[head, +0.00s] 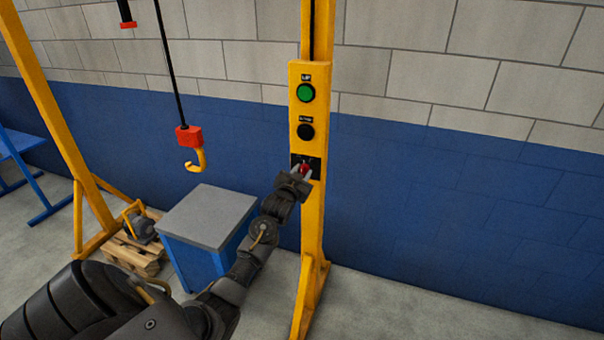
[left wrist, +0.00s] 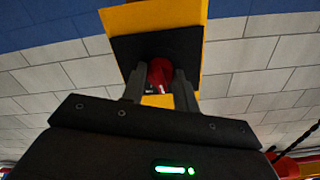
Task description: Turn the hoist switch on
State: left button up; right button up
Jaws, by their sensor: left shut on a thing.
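The hoist switch is a red knob (head: 304,169) on a black plate at the bottom of the yellow control panel (head: 297,74), which is mounted on a yellow post. In the left wrist view the red knob (left wrist: 160,74) sits between the two fingers, in front of the black plate (left wrist: 185,47). My left gripper (head: 301,172) is at the switch and shut on the knob; it also shows in the left wrist view (left wrist: 160,88). The fingers partly hide the knob, and its on or off setting cannot be read. My right gripper is not in view.
Above the switch are a green button (head: 306,93) and a black button (head: 306,131). A red hoist block with a yellow hook (head: 190,144) hangs at the left. A blue cabinet with a grey top (head: 210,215) stands left of the post, near a wooden pallet (head: 135,258).

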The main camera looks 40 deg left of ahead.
pick_arm(q)
jog(key=m, duration=0.4)
jog(key=shift+m, duration=0.3)
jog(key=shift+m+p, duration=0.3)
jog(key=shift+m, duration=1.5)
jog(key=o, duration=1)
jog(key=shift+b+v, duration=1.5)
jog(key=shift+v, duration=3.9)
